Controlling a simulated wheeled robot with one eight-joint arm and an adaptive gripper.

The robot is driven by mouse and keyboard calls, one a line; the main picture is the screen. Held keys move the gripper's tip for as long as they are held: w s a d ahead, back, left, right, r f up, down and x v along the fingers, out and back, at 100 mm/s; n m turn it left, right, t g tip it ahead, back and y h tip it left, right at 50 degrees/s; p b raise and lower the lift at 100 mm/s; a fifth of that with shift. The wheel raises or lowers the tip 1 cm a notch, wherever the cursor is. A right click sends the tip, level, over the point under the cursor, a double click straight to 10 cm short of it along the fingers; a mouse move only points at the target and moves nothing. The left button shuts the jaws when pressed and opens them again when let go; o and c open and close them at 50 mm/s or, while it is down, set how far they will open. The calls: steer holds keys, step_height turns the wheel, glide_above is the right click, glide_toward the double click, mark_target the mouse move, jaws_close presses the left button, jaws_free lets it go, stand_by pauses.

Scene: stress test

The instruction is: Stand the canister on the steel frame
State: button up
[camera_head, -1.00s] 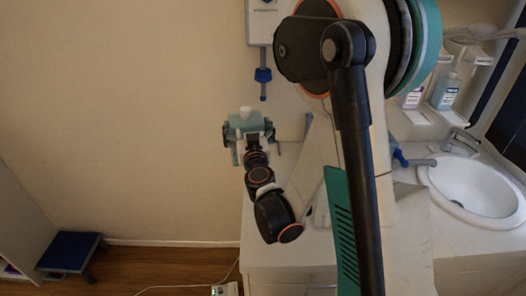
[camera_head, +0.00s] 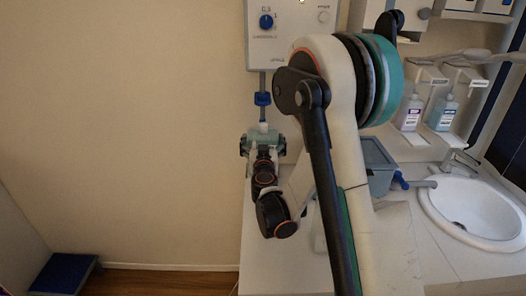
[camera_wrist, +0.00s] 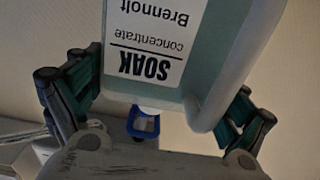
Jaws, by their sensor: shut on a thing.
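The canister is pale teal with a white cap, and my gripper (camera_head: 262,147) is shut on it, one finger on each side. In the head view the canister (camera_head: 264,138) is held cap up, in front of the wall and below the blue clamp. In the wrist view the canister (camera_wrist: 215,62) fills the upper middle, with its "SOAK concentrate" label upside down in the picture. The fingers sit at its left and right sides. My wrist hides its lower part in the head view. I cannot make out the steel frame in either view.
A wall unit with a blue knob (camera_head: 266,22) carries a blue clamp (camera_head: 262,98) just above the canister. A blue step stool (camera_head: 62,274) stands lower left; the left wall is clear.

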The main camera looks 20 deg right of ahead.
steer(key=b+x, duration=0.1)
steer(key=x, duration=0.7)
step_height(320, 180, down, 7)
steer(key=b, duration=0.3)
steer(key=shift+w+b, duration=0.3)
steer(key=shift+w, duration=0.1)
steer(key=shift+d+f, duration=0.1)
steer(key=shift+d, duration=0.05)
steer(key=o, duration=1.8)
steer(key=shift+s, duration=0.1)
